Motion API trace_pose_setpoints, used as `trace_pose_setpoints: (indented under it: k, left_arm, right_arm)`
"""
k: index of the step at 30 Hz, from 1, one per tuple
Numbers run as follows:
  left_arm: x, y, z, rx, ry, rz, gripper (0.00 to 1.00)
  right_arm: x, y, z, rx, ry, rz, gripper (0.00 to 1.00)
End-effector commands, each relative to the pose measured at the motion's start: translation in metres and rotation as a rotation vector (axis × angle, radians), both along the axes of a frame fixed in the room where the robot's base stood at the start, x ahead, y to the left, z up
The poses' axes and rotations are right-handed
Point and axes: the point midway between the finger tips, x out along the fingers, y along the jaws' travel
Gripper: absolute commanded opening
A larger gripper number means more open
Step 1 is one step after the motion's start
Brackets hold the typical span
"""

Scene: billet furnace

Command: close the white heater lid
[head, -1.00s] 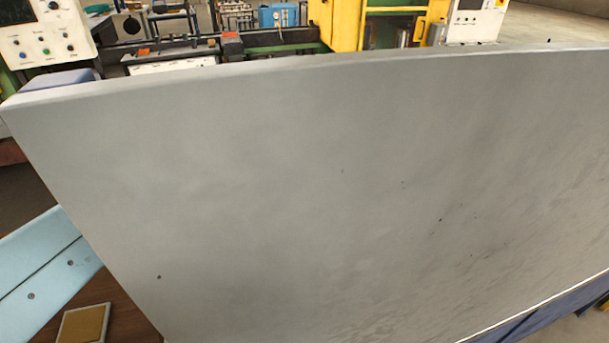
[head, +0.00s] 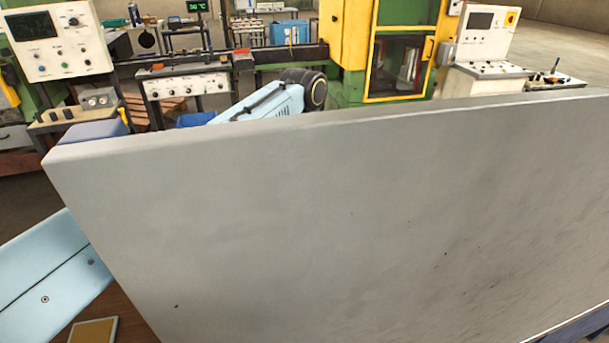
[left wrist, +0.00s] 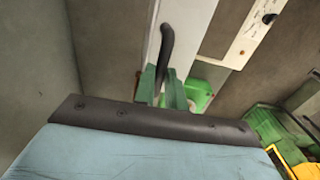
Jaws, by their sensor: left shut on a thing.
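A large pale grey-white panel, which looks like the heater lid (head: 330,220), stands tilted and fills most of the head view. In the left wrist view a white strip (left wrist: 190,35), seemingly part of the lid, carries a dark curved handle (left wrist: 167,45). My left gripper (left wrist: 162,88), with green fingers, is shut on the handle's lower end. My right gripper is not in view.
Behind the panel stand a green and yellow machine (head: 400,60), a white control box (head: 60,40) at the left and a white console (head: 485,35) at the right. A small tan-topped block (head: 93,331) lies at the lower left. Bare floor shows at the far right.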

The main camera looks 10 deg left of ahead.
Motion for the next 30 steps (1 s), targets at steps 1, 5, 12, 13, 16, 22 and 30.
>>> trace_pose_setpoints:
  k: [1, 5, 12, 13, 16, 22, 30]
  left_arm:
    - [0.000, 0.000, -0.001, 0.000, 0.001, -0.002, 0.00]
    - [0.000, 0.000, -0.001, 0.001, 0.001, -0.001, 0.29]
    - [0.000, 0.000, -0.001, 0.001, 0.001, 0.000, 0.34]
    - [0.000, 0.000, -0.001, 0.001, 0.001, 0.000, 0.34]
    - [0.000, 0.000, 0.002, 0.001, 0.000, 0.000, 0.34]
    - [0.001, 0.000, 0.027, -0.001, -0.004, 0.000, 0.34]
    - [0.003, 0.000, 0.092, -0.001, -0.001, 0.001, 0.34]
  right_arm:
    - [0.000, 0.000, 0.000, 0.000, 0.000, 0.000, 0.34]
    - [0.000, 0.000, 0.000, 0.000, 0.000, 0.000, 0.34]
    - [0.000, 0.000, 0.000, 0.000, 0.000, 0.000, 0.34]
    - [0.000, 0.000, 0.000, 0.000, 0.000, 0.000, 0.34]
    - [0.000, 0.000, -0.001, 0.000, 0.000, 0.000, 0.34]
    - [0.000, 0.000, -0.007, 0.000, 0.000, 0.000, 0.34]
    - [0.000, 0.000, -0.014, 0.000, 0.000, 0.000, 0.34]
